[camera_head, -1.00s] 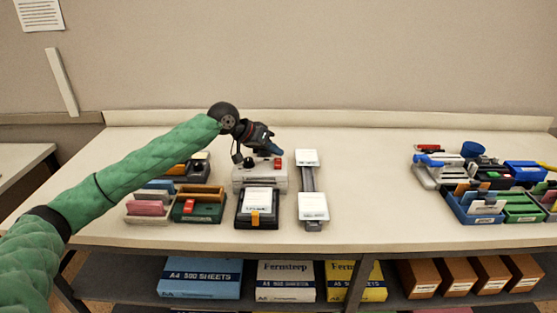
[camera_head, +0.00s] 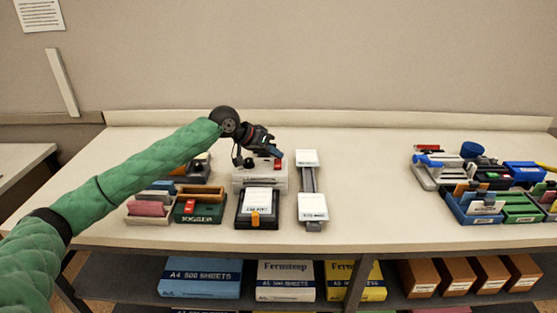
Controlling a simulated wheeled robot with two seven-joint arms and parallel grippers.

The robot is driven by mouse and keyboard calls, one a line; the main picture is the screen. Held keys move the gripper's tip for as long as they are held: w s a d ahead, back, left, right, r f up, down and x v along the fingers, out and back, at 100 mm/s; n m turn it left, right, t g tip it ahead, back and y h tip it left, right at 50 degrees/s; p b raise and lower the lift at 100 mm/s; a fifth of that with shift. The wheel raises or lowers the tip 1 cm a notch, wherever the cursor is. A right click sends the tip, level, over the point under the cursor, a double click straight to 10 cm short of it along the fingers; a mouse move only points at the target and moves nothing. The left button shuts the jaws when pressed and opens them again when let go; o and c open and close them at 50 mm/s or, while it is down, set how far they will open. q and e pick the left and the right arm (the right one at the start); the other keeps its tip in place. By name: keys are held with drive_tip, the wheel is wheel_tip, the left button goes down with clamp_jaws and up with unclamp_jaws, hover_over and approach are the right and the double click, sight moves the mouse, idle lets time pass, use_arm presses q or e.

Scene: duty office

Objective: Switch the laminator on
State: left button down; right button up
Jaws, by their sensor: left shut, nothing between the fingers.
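The laminator is most likely the pale grey machine (camera_head: 247,180) left of the table's middle, with a black knob (camera_head: 249,163) and a red switch (camera_head: 278,164) on top. I cannot read whether the switch is on or off. My left gripper (camera_head: 276,153) is shut and empty, pointing down at the red switch. Its fingertips are at or just above the switch; I cannot tell whether they touch. The gripper hides part of the machine's back. My right gripper is out of view.
A black tray with a white card (camera_head: 257,200) stands in front of the machine. A grey rail device (camera_head: 308,180) is to the right. A green jogger box (camera_head: 199,212) and other trays are to the left. Office items (camera_head: 480,185) crowd the right; the table between is clear.

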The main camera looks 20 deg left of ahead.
sight(275, 164)
use_arm(q)
drive_tip(key=shift+f, duration=0.4)
idle(0.5)
drive_tip(key=shift+r, duration=0.1)
drive_tip(key=shift+s+r+p, duration=0.1)
drive_tip(key=shift+r+p, duration=0.6)
drive_tip(key=shift+p, duration=0.3)
drive_tip(key=shift+r, duration=0.1)
drive_tip(key=r+p, duration=0.4)
drive_tip(key=r, duration=0.1)
drive_tip(key=shift+s+d+p, duration=0.15)
drive_tip(key=shift+s+p, duration=0.15)
drive_tip(key=shift+s, duration=0.1)
drive_tip(key=shift+f, duration=0.1)
drive_tip(key=shift+f, duration=0.1)
